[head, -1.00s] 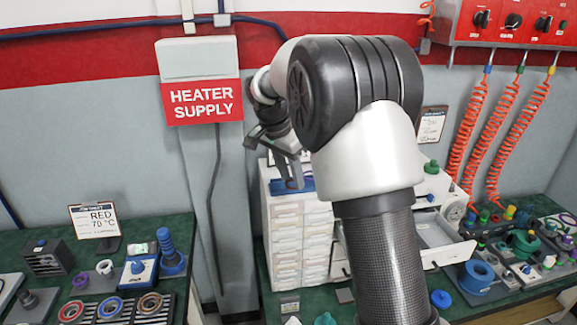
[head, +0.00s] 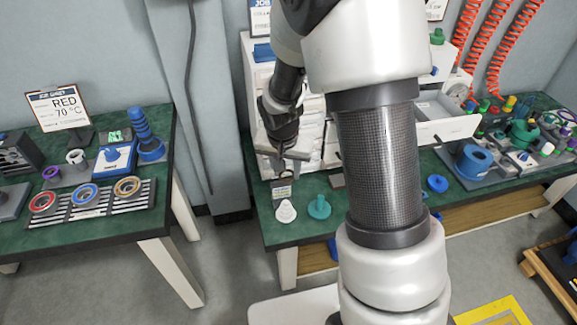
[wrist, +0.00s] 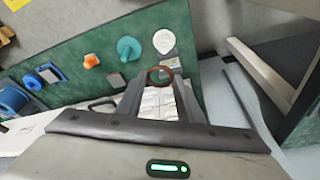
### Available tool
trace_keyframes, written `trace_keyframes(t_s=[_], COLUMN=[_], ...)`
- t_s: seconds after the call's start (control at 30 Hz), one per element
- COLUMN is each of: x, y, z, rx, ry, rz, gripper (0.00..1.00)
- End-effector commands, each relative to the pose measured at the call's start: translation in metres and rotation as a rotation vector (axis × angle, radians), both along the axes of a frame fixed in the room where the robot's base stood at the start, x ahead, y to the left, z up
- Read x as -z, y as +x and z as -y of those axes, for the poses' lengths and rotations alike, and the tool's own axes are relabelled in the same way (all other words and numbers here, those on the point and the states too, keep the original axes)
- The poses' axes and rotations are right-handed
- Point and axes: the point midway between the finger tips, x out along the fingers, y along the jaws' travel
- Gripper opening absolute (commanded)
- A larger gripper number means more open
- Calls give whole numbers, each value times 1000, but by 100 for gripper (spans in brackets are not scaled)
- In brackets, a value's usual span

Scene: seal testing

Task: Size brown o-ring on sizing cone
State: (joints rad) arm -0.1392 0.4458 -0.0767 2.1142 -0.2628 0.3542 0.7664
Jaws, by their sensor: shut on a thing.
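The brown o-ring (wrist: 152,83) is held between the two fingertips of my gripper (wrist: 160,78) in the wrist view. A blue stepped cone (head: 147,132), which looks like the sizing cone, stands upright at the back right of the left bench. My gripper is well to the right of it and apart from it.
A white disc-like piece (head: 286,212) and a teal piece (head: 319,207) lie on the right bench (head: 375,210) near my gripper. A floor gap separates the benches.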

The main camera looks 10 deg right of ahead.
Motion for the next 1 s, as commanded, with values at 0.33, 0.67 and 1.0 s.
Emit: trace_keyframes(t_s=[0.33,0.67,1.0], x=[75,90,116], y=[22,23,23], z=[-2,-2,-2], rx=[184,203,201], ry=[-22,-23,-24], rz=[20,23,23], gripper=[13,13,13])
